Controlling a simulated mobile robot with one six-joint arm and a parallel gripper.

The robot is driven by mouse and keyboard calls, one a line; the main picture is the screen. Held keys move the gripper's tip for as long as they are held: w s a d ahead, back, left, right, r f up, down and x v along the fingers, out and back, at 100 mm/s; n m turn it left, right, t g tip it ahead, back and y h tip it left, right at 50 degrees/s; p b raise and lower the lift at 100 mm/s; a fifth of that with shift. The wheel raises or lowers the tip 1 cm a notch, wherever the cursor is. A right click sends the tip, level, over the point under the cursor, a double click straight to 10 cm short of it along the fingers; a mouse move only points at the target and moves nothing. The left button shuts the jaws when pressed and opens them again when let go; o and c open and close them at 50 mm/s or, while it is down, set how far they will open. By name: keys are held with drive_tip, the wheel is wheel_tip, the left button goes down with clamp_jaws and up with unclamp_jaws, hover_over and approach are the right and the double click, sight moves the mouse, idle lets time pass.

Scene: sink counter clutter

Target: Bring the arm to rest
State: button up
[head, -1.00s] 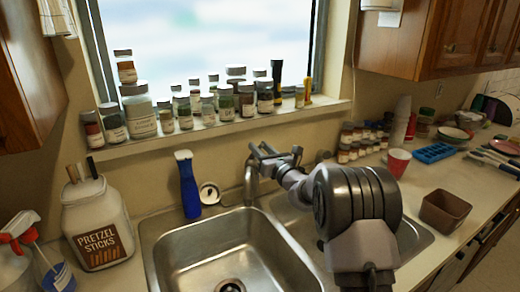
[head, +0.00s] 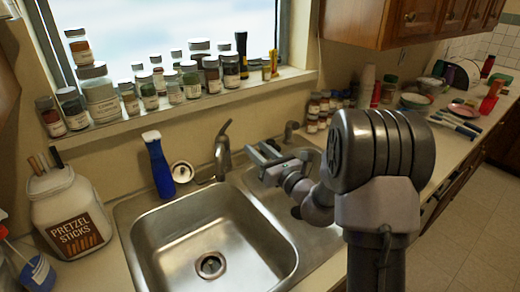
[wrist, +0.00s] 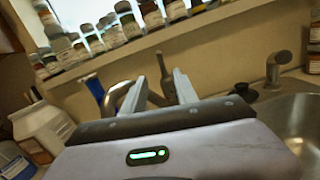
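My gripper (head: 264,155) is held above the divider and right basin of the sink, to the right of the faucet (head: 222,152) in the head view. Its two fingers are apart with nothing between them. In the wrist view the open fingers (wrist: 158,82) point toward the back wall and the window sill, with the faucet and a dark object behind them. My arm is bent, and its large grey joint fills the right middle of the head view, hiding part of the counter and right basin.
The left sink basin (head: 185,262) is empty. A blue bottle (head: 160,168) stands behind it, and a pretzel jar (head: 65,212) stands left. Several spice jars (head: 103,98) line the sill. Bowls (head: 415,101) and utensils crowd the right counter. Open floor (head: 480,215) lies right.

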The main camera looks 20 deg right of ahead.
drive_tip(key=shift+s+d+f, duration=0.1)
drive_tip(key=shift+s+d, duration=0.1)
drive_tip(key=shift+s, duration=0.35)
